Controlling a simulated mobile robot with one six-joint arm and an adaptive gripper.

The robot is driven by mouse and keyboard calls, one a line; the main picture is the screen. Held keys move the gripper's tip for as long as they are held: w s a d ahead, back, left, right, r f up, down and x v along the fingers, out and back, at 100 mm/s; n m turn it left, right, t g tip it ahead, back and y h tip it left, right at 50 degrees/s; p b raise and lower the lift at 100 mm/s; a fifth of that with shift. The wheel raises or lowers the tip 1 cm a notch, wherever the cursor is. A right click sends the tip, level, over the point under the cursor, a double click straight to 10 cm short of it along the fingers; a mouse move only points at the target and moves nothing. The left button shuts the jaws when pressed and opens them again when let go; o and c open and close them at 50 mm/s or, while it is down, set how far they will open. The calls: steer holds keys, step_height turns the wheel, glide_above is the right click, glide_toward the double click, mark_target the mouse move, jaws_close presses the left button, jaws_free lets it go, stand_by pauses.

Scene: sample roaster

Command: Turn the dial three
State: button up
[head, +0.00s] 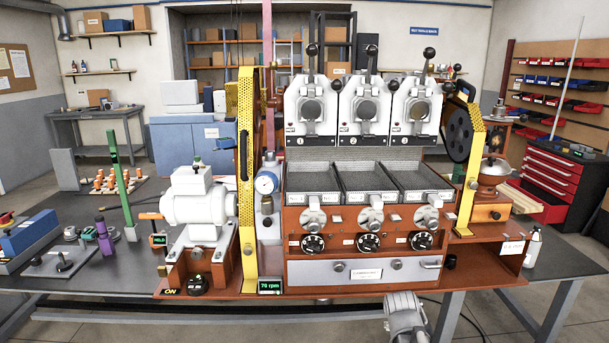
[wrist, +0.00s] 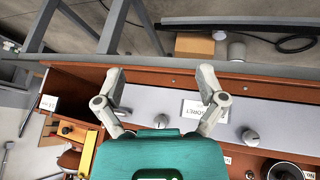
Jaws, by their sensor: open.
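Dial three (head: 420,240) is the rightmost of the black round dials in a row on the roaster's orange front in the head view. It sits under the third tray and above the right end of the grey drawer. In the wrist view I cannot make it out; my teal gripper body may cover it. My gripper (wrist: 160,78) is open and empty, its two fingers spread in front of the drawer front (wrist: 240,112). In the head view my grey arm end (head: 405,315) is low, below the drawer and dial three, apart from the dial.
Dial one (head: 313,244) and dial two (head: 368,242) are left of dial three. Tray handles (head: 427,216) stick out just above the dials. Two drawer knobs (head: 396,264) project below. A yellow guard (head: 469,185) stands to the right, above an open bay (head: 480,254).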

steer(key=s+a+f+n+g+y, duration=0.1)
steer(key=s+a+f+g+y, duration=0.2)
steer(key=s+a+g, duration=0.55)
step_height(320, 180, up, 18)
steer(key=s+a+t+p, duration=0.1)
steer(key=s+t+p, duration=0.1)
steer(key=p, duration=1.6)
steer(key=shift+s+a+r+t, duration=0.2)
steer(key=shift+s+a+t, duration=0.05)
steer(key=shift+s+t, duration=0.2)
